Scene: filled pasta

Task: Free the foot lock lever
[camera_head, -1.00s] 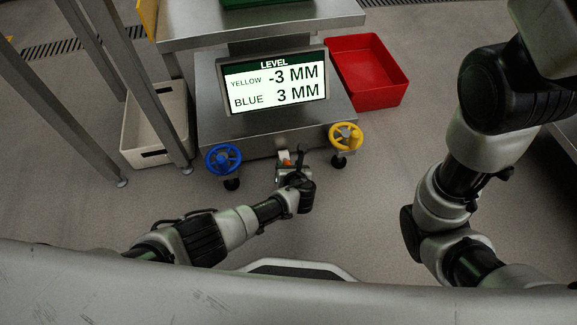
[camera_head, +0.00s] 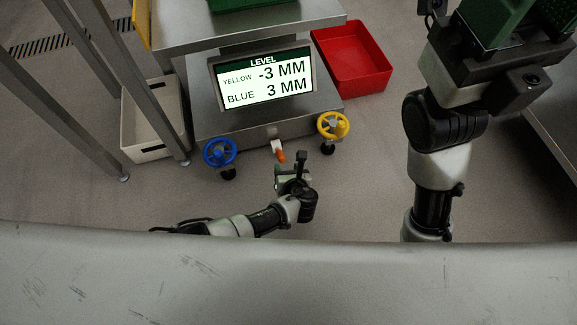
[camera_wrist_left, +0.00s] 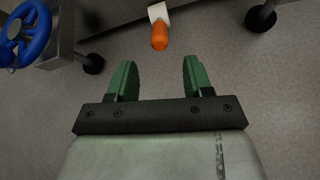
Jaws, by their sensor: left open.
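The foot lock lever (camera_head: 279,151), white with an orange tip, sticks out low from the front of the steel machine base, between the blue handwheel (camera_head: 219,153) and the yellow handwheel (camera_head: 333,125). In the left wrist view its orange end (camera_wrist_left: 160,37) lies ahead of and between the green fingers, apart from them. My left gripper (camera_head: 283,172) is open and empty, just in front of the lever; it also shows in the left wrist view (camera_wrist_left: 154,80). My right gripper (camera_head: 532,22) is at the upper right, its green fingers partly cut off by the picture edge.
The level display (camera_head: 264,80) reads yellow -3 MM and blue 3 MM. A red bin (camera_head: 352,62) stands right of the machine, a white bin (camera_head: 146,140) left of it beside steel table legs (camera_head: 150,90). Black feet stand under the handwheels. Floor around the lever is clear.

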